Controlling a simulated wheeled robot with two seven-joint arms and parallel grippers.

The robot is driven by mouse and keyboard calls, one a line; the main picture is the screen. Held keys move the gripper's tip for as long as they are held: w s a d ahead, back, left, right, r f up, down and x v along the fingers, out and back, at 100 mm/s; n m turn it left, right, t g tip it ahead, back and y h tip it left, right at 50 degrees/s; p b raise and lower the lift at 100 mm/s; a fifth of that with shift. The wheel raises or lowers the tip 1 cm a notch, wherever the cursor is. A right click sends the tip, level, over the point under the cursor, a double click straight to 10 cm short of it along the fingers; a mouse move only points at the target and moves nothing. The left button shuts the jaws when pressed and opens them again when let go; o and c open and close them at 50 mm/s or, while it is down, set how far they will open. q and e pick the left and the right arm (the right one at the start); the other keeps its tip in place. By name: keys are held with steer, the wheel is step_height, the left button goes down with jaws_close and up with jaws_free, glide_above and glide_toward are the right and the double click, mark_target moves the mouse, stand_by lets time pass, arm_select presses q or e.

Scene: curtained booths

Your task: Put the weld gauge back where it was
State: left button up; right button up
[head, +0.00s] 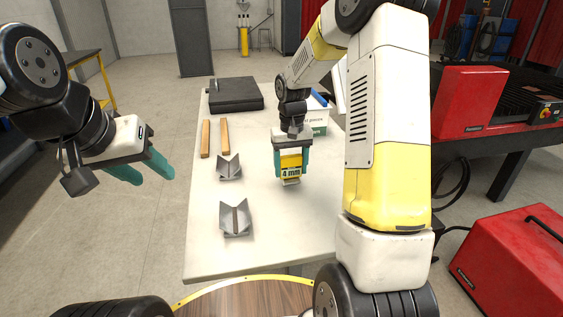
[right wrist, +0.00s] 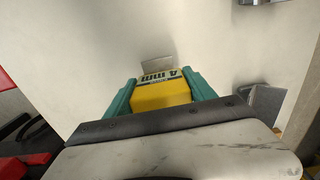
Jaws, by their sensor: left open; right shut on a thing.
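The weld gauge (head: 290,168) is a yellow block marked "4 mm" with a metal tip at its lower end. My right gripper (head: 290,160) is shut on it, with teal fingers on both sides, over the middle of the pale table (head: 280,233). In the right wrist view the gauge (right wrist: 160,95) sits between the two teal fingers (right wrist: 160,100). I cannot tell whether its tip touches the table. My left gripper (head: 145,170) is open and empty, left of the table, with its fingers apart.
Two grey V-shaped blocks (head: 229,167) (head: 236,219) stand on the table left of the gauge. Two wooden strips (head: 205,139) (head: 224,137) and a black case (head: 235,94) lie farther back. A white box (head: 317,118) stands behind my right gripper. Red machines flank the right.

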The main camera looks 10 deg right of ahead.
steer(key=shift+f, duration=0.7)
steer(key=shift+f, duration=0.1)
steer(key=o, duration=1.7)
